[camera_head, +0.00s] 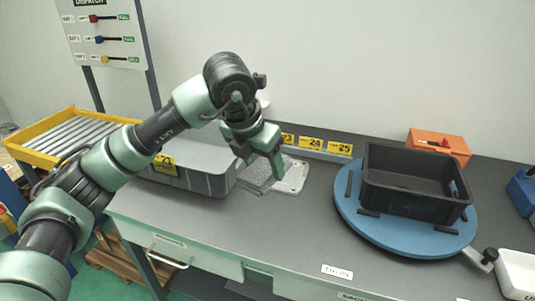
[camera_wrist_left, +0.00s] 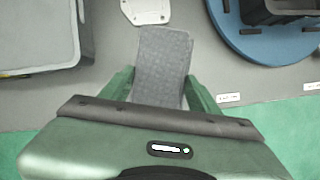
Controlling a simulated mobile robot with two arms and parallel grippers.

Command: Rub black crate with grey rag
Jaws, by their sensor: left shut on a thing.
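The black crate (camera_head: 412,184) is an open, empty box that sits upright on a round blue turntable (camera_head: 380,228) at the right of the table. Part of it shows at the top right of the left wrist view (camera_wrist_left: 283,10). My left gripper (camera_head: 268,160) is left of the crate, above the table, apart from the crate. It is shut on the grey rag (camera_head: 258,178), which hangs between its fingers. In the left wrist view the rag (camera_wrist_left: 161,62) extends ahead of the fingers. I cannot tell whether the rag's lower end touches the table. My right gripper is not in view.
A grey bin (camera_head: 205,183) stands left of the gripper. A white plate (camera_head: 294,177) lies behind the rag. An orange box (camera_head: 438,147) stands behind the crate, and a white tray (camera_head: 517,275) is at the right edge. The table's middle front is clear.

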